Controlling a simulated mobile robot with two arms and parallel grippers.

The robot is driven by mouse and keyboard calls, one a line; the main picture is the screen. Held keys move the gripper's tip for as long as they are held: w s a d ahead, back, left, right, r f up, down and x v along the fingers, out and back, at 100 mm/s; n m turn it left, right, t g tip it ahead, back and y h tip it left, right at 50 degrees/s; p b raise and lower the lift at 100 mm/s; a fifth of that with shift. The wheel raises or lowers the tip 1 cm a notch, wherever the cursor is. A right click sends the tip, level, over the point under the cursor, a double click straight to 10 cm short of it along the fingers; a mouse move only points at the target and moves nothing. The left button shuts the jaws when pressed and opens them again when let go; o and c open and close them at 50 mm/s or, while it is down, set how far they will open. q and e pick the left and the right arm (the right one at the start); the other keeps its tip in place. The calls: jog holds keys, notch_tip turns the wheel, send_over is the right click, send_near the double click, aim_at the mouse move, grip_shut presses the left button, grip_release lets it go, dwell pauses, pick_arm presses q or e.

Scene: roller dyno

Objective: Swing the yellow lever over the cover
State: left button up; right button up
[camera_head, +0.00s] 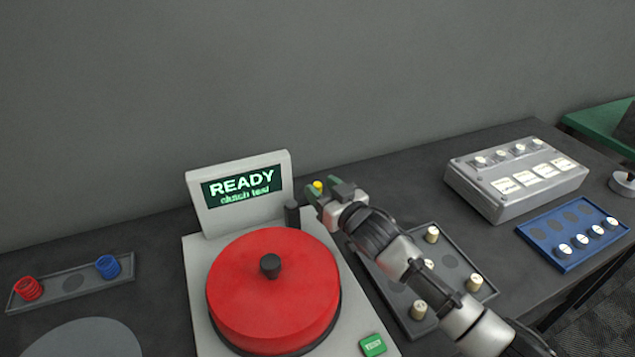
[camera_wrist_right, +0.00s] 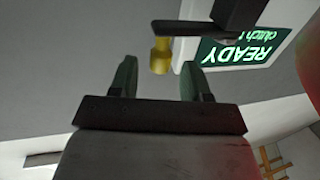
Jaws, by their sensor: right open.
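The red round cover (camera_head: 268,292) with a black knob sits closed on the grey dyno machine. The yellow lever tip (camera_head: 318,186) shows just behind my right gripper (camera_head: 322,191), beside a dark post (camera_head: 292,213) at the machine's back right. In the right wrist view the yellow tip (camera_wrist_right: 160,55) hangs from a dark arm (camera_wrist_right: 190,28), between and just beyond the two open green fingers (camera_wrist_right: 156,78). I cannot tell whether a finger touches it. My left gripper is not in view.
The display (camera_head: 241,185) reads READY, clutch test. A green TEST button (camera_head: 373,345) is at the machine's front right. A dark tray (camera_head: 446,238) with pale pegs lies under my right arm. A grey box (camera_head: 515,205) and blue tray (camera_head: 541,232) stand right; a spring tray (camera_head: 74,281) lies left.

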jog(key=shift+x, duration=1.1)
grip_shut()
